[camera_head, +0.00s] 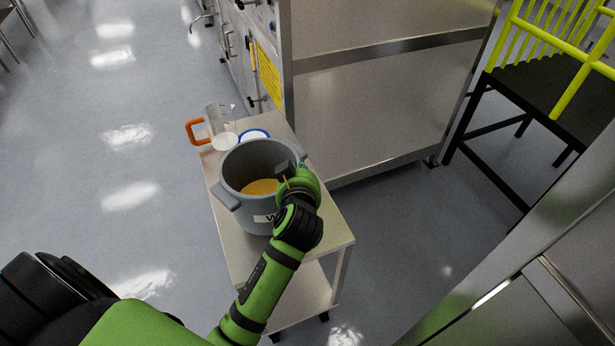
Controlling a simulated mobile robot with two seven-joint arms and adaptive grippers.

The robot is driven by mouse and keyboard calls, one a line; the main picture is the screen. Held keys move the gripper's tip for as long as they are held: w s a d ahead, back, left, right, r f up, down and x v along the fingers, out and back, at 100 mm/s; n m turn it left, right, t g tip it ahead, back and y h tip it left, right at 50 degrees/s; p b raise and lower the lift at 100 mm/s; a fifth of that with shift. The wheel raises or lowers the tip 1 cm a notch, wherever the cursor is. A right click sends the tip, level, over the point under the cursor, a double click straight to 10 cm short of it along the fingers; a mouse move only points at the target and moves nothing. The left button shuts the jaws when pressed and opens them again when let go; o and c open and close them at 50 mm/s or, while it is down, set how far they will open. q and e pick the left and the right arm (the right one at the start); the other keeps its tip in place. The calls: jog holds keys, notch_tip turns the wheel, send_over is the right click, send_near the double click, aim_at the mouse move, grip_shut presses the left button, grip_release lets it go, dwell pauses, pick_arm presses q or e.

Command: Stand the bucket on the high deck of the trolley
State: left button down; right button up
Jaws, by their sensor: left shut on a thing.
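The grey bucket (235,205) is upright with yellowish contents inside and a white label on its near side. It is over the high deck (326,238) of the trolley, and I cannot tell whether its base touches the deck. My left gripper (287,174) is at the bucket's right side, shut on it there; the arm hides part of that wall. The trolley's lower deck (303,290) shows below. My right gripper is not in view.
A clear jug with an orange handle (194,132) and a blue-rimmed white item (254,135) stand at the deck's far end, close behind the bucket. A steel cabinet (390,110) is beyond. Yellow railings (545,45) stand far right. Floor at left is clear.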

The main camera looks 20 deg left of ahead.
pick_arm(q)
notch_tip(320, 180, down, 6)
jog(key=w+d, duration=0.1)
jog(key=w, duration=0.1)
jog(key=shift+w+d+r+p, duration=0.15)
jog(key=shift+w+r+p, duration=0.1)
jog(key=shift+p, duration=0.2)
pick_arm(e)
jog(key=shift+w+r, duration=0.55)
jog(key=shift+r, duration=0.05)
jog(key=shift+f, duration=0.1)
pick_arm(q)
jog(key=c, duration=1.8)
grip_release()
jog(key=shift+s+f, duration=0.1)
jog(key=shift+f, duration=0.15)
jog(key=shift+c, duration=0.2)
jog(key=o, duration=0.4)
jog(key=shift+r, duration=0.1)
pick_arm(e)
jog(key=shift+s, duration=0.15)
pick_arm(q)
jog(key=shift+r, duration=0.1)
